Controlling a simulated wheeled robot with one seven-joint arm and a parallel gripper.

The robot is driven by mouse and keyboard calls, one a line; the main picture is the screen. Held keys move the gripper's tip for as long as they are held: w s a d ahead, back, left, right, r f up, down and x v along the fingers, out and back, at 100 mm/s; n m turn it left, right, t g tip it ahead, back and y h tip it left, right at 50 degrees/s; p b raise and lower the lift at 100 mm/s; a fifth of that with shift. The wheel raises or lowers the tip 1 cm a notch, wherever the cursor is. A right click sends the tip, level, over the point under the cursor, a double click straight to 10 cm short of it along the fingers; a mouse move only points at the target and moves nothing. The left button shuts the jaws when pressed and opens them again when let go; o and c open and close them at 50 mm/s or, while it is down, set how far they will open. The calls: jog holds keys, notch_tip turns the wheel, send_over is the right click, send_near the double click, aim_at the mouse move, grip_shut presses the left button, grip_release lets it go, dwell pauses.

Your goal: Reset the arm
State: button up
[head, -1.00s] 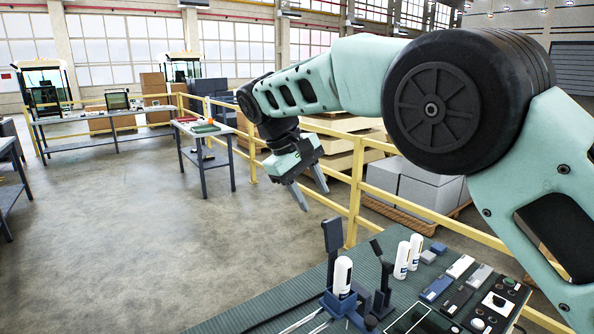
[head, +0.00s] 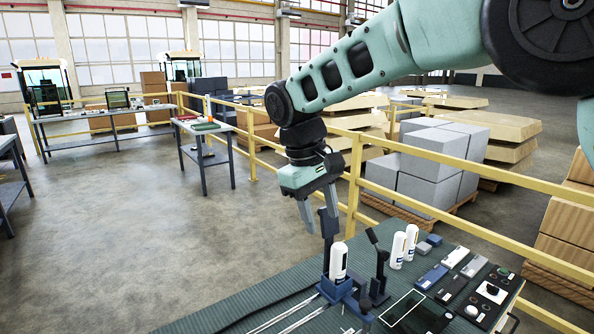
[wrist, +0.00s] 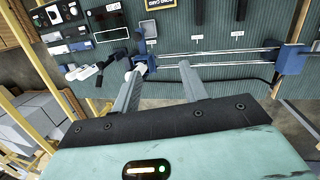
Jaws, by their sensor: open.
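My gripper (head: 319,212) hangs from the teal arm above the back edge of the green ribbed trolley top (head: 235,318). Its two grey fingers are apart and point down, with nothing visible between them. In the head view they are close to a dark upright post beside a white bottle (head: 338,262) in a blue holder (head: 340,289). I cannot tell whether they touch the post. In the wrist view the open gripper (wrist: 163,78) faces the trolley top, and the blue holder shows beyond the left finger.
Two white bottles (head: 404,246) stand right of the holder, near small blue, grey and black modules (head: 432,277). Metal rods (head: 287,315) lie at the front. A yellow railing (head: 480,230) runs behind the trolley, with grey blocks (head: 430,170) beyond. Open floor (head: 130,230) lies to the left.

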jog(key=s+d+f+y+b, duration=0.1)
jog(key=s+d+f+b, duration=0.1)
jog(key=s, duration=0.7)
jog(key=s+d+f+y+b, duration=0.1)
jog(key=s+d+f+b, duration=0.1)
jog(key=s+d+f, duration=0.2)
jog(key=s+d+f+y+b, duration=0.1)
jog(key=s+f, duration=0.6)
jog(key=s, duration=0.8)
jog(key=d+b, duration=0.1)
jog(key=d, duration=0.1)
jog(key=shift+s+d+f, duration=0.25)
jog(key=shift+s+d, duration=0.05)
jog(key=shift+d, duration=0.05)
jog(key=shift+s+d+f, duration=0.1)
jog(key=shift+s, duration=0.05)
jog(key=shift+c, duration=0.8)
